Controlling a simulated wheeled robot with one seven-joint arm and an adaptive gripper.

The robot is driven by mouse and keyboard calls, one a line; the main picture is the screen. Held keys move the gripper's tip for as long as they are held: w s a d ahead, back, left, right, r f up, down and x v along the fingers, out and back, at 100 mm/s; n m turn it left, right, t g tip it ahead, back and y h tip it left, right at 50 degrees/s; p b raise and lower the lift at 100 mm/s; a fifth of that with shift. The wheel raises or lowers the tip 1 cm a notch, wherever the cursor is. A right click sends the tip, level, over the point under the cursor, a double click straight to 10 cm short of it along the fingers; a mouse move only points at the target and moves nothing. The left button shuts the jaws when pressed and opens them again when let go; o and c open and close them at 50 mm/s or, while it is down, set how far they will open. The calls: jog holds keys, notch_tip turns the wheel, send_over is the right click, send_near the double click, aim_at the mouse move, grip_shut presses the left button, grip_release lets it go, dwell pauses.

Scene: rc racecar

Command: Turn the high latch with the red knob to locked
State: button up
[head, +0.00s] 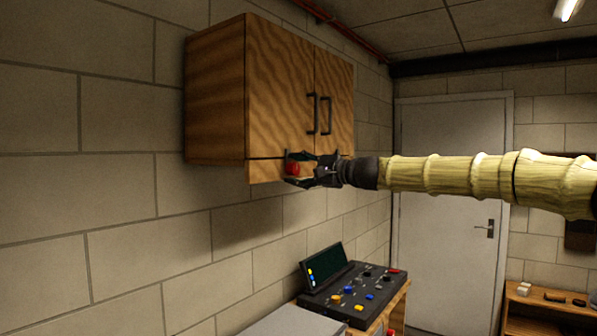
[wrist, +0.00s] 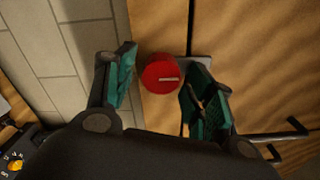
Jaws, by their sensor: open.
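The red knob (head: 292,168) sits on the lower front of a wooden wall cabinet (head: 278,85). My gripper (head: 300,170) reaches in from the right at the knob. In the wrist view my gripper (wrist: 165,85) is open, with one green-padded finger on each side of the knob. A gap shows on the left; contact on the right cannot be told.
The cabinet has two doors with dark handles (head: 318,115) above the knob. Below stands a control console (head: 355,295) with coloured buttons and a screen. A grey door (head: 445,250) is at the back, and a low wooden shelf (head: 540,298) at right. The block wall is bare at left.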

jog(key=v, duration=1.2)
jog(key=shift+f, duration=0.1)
